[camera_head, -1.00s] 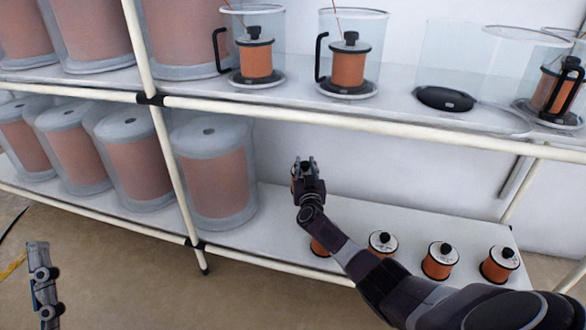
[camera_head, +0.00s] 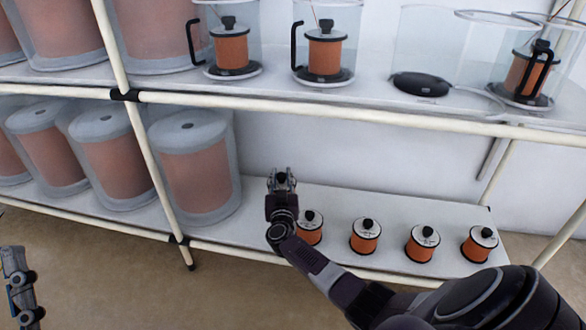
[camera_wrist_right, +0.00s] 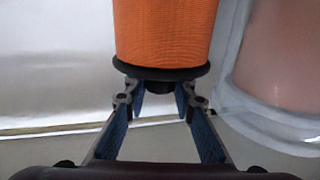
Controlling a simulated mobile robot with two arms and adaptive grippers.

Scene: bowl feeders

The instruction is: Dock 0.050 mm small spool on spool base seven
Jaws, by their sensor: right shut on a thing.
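My right gripper (camera_head: 281,178) is over the left part of the lower shelf. In the right wrist view its fingers (camera_wrist_right: 160,92) are shut on the black knob (camera_wrist_right: 160,87) of an orange spool (camera_wrist_right: 167,35) with a black end disc. In the head view the gripper mostly hides this spool. An empty black base (camera_head: 420,84) sits on the upper shelf inside a clear cover; other bases there carry orange spools (camera_head: 231,48) (camera_head: 324,54). I cannot read base numbers or spool sizes. My left gripper (camera_head: 16,258) is at the lower left, cut off by the edge.
Several small orange spools (camera_head: 366,239) stand in a row on the lower shelf (camera_head: 400,205). Large covered spools (camera_head: 195,170) fill both shelves at left; one is close beside the held spool.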

